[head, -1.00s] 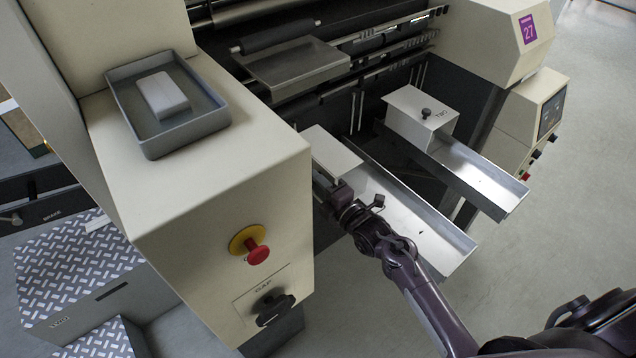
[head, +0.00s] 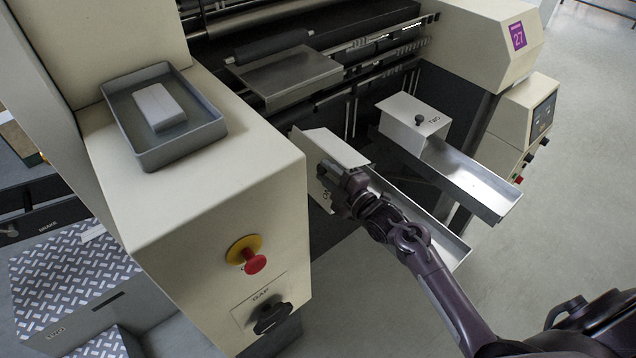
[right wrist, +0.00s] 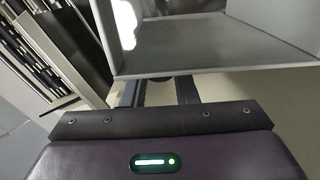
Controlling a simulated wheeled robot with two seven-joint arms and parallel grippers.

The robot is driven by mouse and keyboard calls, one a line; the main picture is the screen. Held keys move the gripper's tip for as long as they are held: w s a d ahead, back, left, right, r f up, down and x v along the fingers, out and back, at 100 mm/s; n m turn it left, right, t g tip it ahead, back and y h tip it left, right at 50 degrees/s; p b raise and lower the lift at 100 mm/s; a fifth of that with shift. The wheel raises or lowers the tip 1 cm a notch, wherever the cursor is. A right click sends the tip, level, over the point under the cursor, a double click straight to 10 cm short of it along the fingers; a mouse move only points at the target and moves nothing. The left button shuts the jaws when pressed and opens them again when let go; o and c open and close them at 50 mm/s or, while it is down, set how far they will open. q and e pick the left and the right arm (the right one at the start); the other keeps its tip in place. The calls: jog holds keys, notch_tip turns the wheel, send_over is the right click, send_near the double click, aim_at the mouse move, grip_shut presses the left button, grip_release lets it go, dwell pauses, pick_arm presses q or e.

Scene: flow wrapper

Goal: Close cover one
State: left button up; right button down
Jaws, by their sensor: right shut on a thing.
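Cover one (head: 328,146) is a pale box-like lid at the upper end of the near metal chute (head: 455,249). It looks tilted, with its lettered face turned toward my right arm. My right gripper (head: 338,183) is at that face and shut on the cover's knob, which the gripper hides. In the right wrist view the fingers (right wrist: 160,90) reach up to a grey panel edge (right wrist: 215,60), seemingly the cover. My left gripper is not in view.
Cover two (head: 414,115), with a black knob on top, sits on the neighbouring chute (head: 468,180). A cream cabinet (head: 205,210) with a red stop button (head: 254,262) and a black dial stands left of my gripper. A grey tray (head: 145,158) holds a white block (head: 158,106).

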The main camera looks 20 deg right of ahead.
aim_at(353, 158)
jog(key=w+d+m, duration=0.1)
jog(key=d+m, duration=0.1)
jog(key=w+d+r+m+b, duration=0.1)
jog(key=d+m, duration=0.1)
jog(key=d, duration=0.1)
jog(key=w+d+m, duration=0.1)
jog(key=d, duration=0.2)
jog(key=shift+r+m+b, duration=0.3)
jog(key=shift+m, duration=0.1)
jog(key=w+d+f+m+b, duration=0.3)
jog(key=d+f+m+b, duration=0.2)
jog(key=d, duration=0.5)
jog(key=shift+w+d+m+b, duration=0.15)
jog(key=shift+w+m+b, duration=0.15)
jog(key=shift+m+b, duration=1.25)
jog(key=shift+f+m+p, duration=0.1)
jog(key=shift+m+p, duration=0.15)
jog(key=shift+p, duration=0.05)
jog(key=c, duration=1.2)
grip_release()
jog(key=shift+d, duration=0.1)
jog(key=shift+o, duration=0.2)
jog(key=b+v, duration=0.1)
jog(key=v, duration=0.6)
jog(key=shift+s, duration=0.4)
